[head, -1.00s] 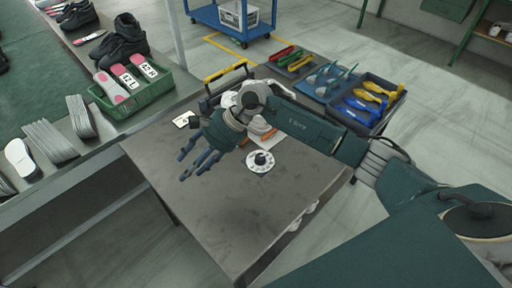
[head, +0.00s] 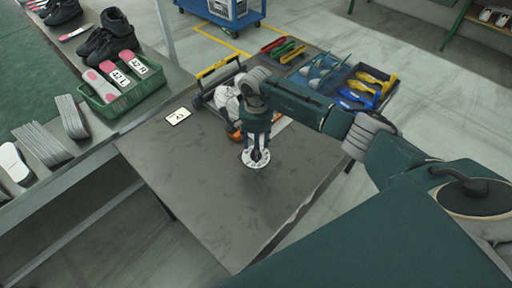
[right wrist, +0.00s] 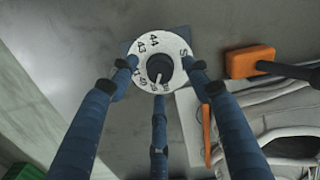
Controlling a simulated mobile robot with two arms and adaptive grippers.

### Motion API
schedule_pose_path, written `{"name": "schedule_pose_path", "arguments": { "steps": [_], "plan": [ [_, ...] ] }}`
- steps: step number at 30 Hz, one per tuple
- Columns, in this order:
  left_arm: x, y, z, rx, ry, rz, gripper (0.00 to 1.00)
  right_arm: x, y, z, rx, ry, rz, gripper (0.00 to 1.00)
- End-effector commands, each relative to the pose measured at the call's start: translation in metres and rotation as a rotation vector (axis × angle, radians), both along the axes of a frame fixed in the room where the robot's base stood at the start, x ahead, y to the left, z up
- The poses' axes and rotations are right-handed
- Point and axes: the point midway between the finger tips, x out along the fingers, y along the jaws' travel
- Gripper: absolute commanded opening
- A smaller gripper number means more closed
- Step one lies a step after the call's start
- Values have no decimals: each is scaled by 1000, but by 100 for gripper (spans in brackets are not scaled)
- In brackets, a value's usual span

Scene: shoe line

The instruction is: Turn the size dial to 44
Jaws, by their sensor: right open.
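The size dial, a white disc with dark numbers (right wrist: 176,47), lies on the grey bench; it also shows in the head view (head: 247,163). Its dark round knob (right wrist: 160,68) has a light mark toward the lower edge of the picture; 44 is near the top of the disc. The number at the mark is too small to read surely. My right gripper (head: 256,158) points down over the dial. In the right wrist view its blue fingers (right wrist: 160,85) are spread around the knob, apart from it. My left gripper is out of view.
A shoe last or white shoe form (head: 227,98) in a frame and an orange-handled piece (right wrist: 250,62) are close beside the dial. A card (head: 178,116) lies on the bench. Tool trays stand behind. A green crate (head: 125,98) is at the left. The front of the bench is clear.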

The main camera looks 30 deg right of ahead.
Motion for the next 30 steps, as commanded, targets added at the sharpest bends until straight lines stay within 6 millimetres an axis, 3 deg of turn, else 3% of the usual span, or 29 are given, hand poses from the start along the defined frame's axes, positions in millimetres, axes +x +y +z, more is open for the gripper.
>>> {"name": "schedule_pose_path", "arguments": {
  "steps": [6, 14, 21, 30],
  "plan": [
    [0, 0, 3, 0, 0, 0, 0, 0, 0, -16, 1, 0, 0, 49],
    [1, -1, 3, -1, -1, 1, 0, 0, 0, -17, 1, -2, 0, 49],
    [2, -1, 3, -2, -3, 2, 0, 0, 0, -17, 1, -2, -1, 4],
    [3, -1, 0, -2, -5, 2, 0, 0, 0, -18, 0, -2, -29, 4]
  ]
}}
